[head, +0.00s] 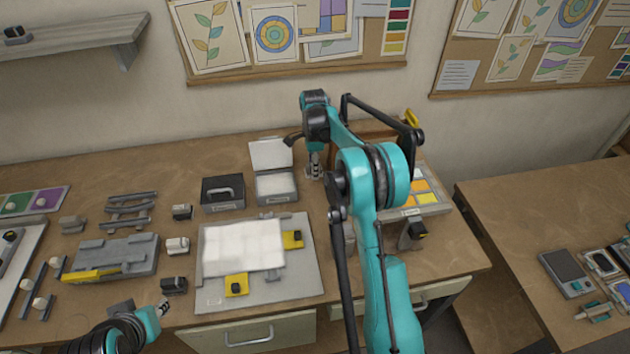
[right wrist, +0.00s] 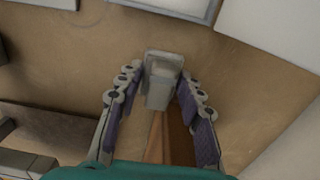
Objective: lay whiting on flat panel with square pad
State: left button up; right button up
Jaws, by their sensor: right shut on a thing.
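The flat panel (head: 242,245) is white and lies on a grey board with yellow clamps. An open grey box (head: 278,197) with white contents stands behind it, its lid raised. My right gripper (head: 314,168) is just right of this box. In the right wrist view its fingers (right wrist: 160,88) close around a grey block-like thing (right wrist: 162,72), with a brown part below it. I cannot tell whether this is the square pad. My left gripper (head: 163,308) is at the front left, small and dark; its fingers are unclear.
A black box with a handle (head: 222,193) stands left of the open box. A grey rack with a yellow strip (head: 112,257) and several small blocks lie to the left. A tray of coloured squares (head: 425,195) is at right, partly behind my right arm.

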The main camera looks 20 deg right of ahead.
aim_at(314, 184)
notch_tip(314, 184, down, 4)
jog(key=shift+b, duration=0.5)
jog(key=shift+f, duration=0.35)
jog(key=shift+f, duration=0.25)
jog(key=o, duration=1.3)
jog(key=shift+s, duration=0.1)
